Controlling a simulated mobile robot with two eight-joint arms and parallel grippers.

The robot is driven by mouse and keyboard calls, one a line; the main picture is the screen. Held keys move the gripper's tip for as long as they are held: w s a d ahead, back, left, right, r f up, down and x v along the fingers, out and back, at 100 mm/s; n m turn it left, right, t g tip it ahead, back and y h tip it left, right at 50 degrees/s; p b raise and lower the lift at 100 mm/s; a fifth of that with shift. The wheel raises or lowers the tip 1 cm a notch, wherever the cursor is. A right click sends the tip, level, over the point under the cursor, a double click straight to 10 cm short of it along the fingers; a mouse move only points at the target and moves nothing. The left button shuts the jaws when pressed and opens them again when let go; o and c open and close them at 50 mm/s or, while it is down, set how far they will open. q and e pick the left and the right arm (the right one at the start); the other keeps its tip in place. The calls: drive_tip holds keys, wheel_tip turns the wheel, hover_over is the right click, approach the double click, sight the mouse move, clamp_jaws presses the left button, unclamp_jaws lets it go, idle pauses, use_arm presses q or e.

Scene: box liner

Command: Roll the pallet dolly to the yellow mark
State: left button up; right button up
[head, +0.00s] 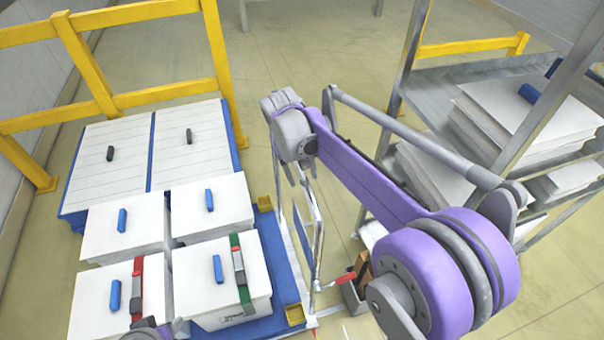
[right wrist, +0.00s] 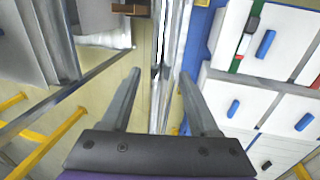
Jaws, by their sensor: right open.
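The pallet dolly has a blue deck (head: 279,262) with yellow corner pieces and stands at the left, loaded with several white lidded boxes (head: 212,207). A silver upright frame, apparently its handle (head: 317,222), rises at its right side. My right gripper (head: 303,172) points down at the top of this frame. In the right wrist view its two fingers (right wrist: 159,80) are apart, with silver bars (right wrist: 161,45) showing between them; I cannot tell whether they touch. The blue deck (right wrist: 196,42) is right of the fingers there. I see no yellow floor mark.
A metal shelf rack (head: 440,85) with stacked white sheets stands at the right. A yellow guard rail (head: 85,62) runs behind and left of the load. A grey bin (head: 352,298) is near the frame's foot. Floor (head: 310,55) is open at the back.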

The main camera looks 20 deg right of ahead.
drive_tip(key=shift+c, duration=0.2)
clamp_jaws()
drive_tip(key=shift+d, duration=0.1)
idle(1.0)
